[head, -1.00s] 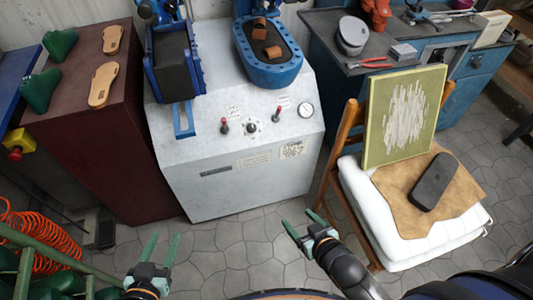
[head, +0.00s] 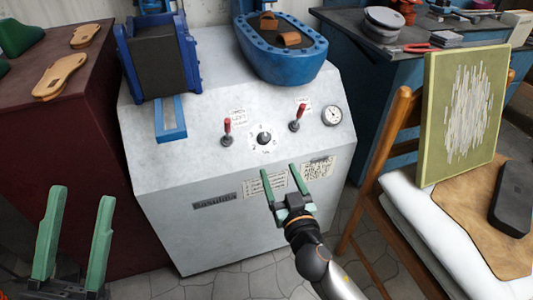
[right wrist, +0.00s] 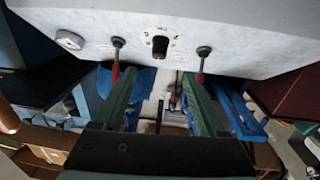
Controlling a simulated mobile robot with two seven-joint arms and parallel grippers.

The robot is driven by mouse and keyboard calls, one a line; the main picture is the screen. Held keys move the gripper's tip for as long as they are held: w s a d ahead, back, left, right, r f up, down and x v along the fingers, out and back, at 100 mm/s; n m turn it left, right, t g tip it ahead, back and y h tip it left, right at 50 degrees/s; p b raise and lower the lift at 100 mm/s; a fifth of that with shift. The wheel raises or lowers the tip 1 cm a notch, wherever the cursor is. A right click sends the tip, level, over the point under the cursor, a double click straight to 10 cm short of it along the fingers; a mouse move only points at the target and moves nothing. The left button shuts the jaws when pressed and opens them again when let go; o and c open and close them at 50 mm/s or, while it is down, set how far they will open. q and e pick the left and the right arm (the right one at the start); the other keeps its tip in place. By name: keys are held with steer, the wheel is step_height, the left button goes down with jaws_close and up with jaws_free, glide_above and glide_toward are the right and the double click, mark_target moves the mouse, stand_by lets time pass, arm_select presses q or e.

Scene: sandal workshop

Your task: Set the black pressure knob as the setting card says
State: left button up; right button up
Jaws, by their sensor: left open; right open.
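The black pressure knob (head: 264,138) sits on the sloped panel of the grey-white press, between two red-handled levers. It also shows in the right wrist view (right wrist: 160,46), beyond my fingers. Two printed cards are on the front face: one (head: 318,168) at right, the other (head: 252,189) partly behind my fingers; their writing is too small to read. My right gripper (head: 280,170) is open and empty, its fingertips below the knob in the picture and apart from it. My left gripper (head: 82,196) is open and empty at the lower left, away from the press.
Red-handled levers (head: 227,131) (head: 298,117) flank the knob closely. A round gauge (head: 332,115) is at right. A blue clamp (head: 172,120) and blue basin (head: 281,60) stand above. A wooden chair (head: 400,128) with a green-framed board (head: 470,115) stands right.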

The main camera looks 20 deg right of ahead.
mark_target(267, 142)
steer(key=w, duration=0.8)
steer(key=w+b, duration=0.1)
steer(key=w, duration=0.3)
steer(key=shift+w+d, duration=0.3)
jaws_close()
